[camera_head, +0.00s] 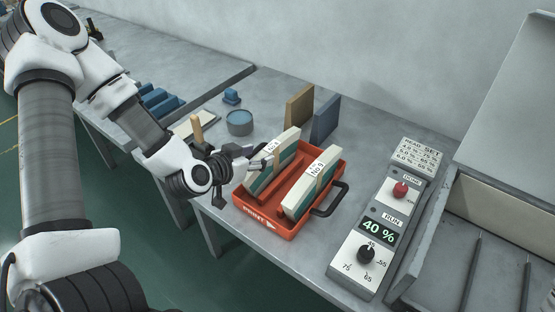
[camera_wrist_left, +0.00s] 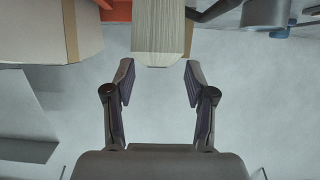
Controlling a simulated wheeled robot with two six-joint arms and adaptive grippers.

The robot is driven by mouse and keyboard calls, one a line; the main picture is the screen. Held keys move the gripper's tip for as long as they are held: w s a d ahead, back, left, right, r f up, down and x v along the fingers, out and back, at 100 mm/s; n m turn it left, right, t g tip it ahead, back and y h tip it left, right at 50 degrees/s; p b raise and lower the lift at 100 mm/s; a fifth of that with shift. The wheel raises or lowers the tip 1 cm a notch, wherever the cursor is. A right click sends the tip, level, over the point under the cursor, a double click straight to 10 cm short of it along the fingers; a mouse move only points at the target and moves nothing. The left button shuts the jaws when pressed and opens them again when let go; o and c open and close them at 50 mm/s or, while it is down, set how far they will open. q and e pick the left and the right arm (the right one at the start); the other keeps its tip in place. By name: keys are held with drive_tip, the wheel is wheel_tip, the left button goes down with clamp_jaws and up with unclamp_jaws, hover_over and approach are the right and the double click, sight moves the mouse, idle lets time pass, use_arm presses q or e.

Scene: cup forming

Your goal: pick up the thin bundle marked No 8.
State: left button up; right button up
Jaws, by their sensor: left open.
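An orange-red tray (camera_head: 265,232) marked PRINT holds two pale bundles standing on edge with teal lower parts. The left bundle (camera_head: 286,142) has a small label that seems to read No 8, partly behind my gripper. The right bundle (camera_head: 302,196) has a label that seems to read No 9. My left gripper (camera_head: 262,161) is open at the near side of the left bundle. In the left wrist view the open fingers (camera_wrist_left: 159,76) point at a narrow pale bundle end (camera_wrist_left: 159,32), which lies just beyond and between the fingertips. My right gripper is not in view.
A blue round tub (camera_head: 240,124), a tan board (camera_head: 299,106) and a dark blue board (camera_head: 325,119) stand behind the tray. A control panel (camera_head: 377,238) reading 40 % is at the right, beside a grey open box (camera_head: 480,215). A black handle (camera_head: 333,199) juts from the tray.

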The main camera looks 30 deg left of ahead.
sight(266, 152)
use_arm(q)
drive_tip(key=shift+b+x, duration=0.6)
drive_tip(key=shift+x, duration=0.25)
drive_tip(key=x, duration=0.5)
drive_tip(key=shift+w+d+r, duration=0.1)
drive_tip(key=shift+d+r, duration=0.05)
clamp_jaws()
